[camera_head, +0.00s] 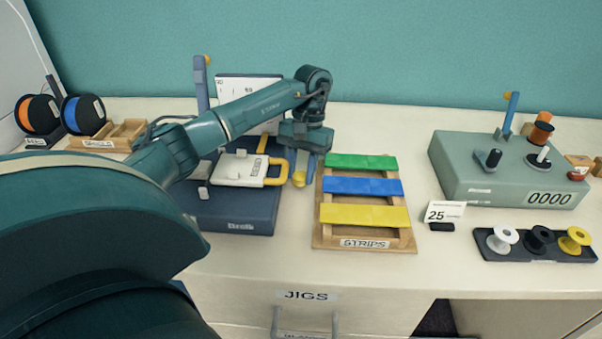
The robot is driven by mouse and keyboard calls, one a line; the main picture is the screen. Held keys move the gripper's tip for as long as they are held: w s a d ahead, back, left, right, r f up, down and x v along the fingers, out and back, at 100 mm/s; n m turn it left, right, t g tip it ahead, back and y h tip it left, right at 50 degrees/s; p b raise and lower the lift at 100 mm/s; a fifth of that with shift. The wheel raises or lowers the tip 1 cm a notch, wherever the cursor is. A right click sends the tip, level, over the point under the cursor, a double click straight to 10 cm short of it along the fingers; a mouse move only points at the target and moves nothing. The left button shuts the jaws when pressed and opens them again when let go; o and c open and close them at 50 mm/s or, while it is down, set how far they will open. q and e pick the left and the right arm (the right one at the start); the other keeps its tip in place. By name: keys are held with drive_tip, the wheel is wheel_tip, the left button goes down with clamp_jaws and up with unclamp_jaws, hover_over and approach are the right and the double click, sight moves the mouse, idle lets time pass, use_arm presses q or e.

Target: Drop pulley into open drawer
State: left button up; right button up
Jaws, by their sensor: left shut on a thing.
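My left gripper (300,172) points down between the dark blue box and the strips rack. It is shut on a small yellow round piece, which looks like the pulley (299,179), at its fingertips. The gripper hides part of the piece, and I cannot tell whether it touches anything below. A drawer front labelled JIGS (352,308) is at the table's front edge, with a handle under the label. A second label shows partly at the bottom edge. I cannot see into any drawer or tell which is open. My right gripper is not in view.
The dark blue box (238,213) carries a white plate with a yellow handle (272,182). The wooden strips rack (322,236) holds green, blue and yellow strips. A grey-green counter box (470,180) and a black tray of spools (527,256) stand right.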

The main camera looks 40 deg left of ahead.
use_arm(q)
drive_tip(key=shift+f, duration=0.6)
drive_tip(key=shift+f, duration=0.2)
drive_tip(key=o, duration=0.7)
drive_tip(key=shift+r, duration=0.15)
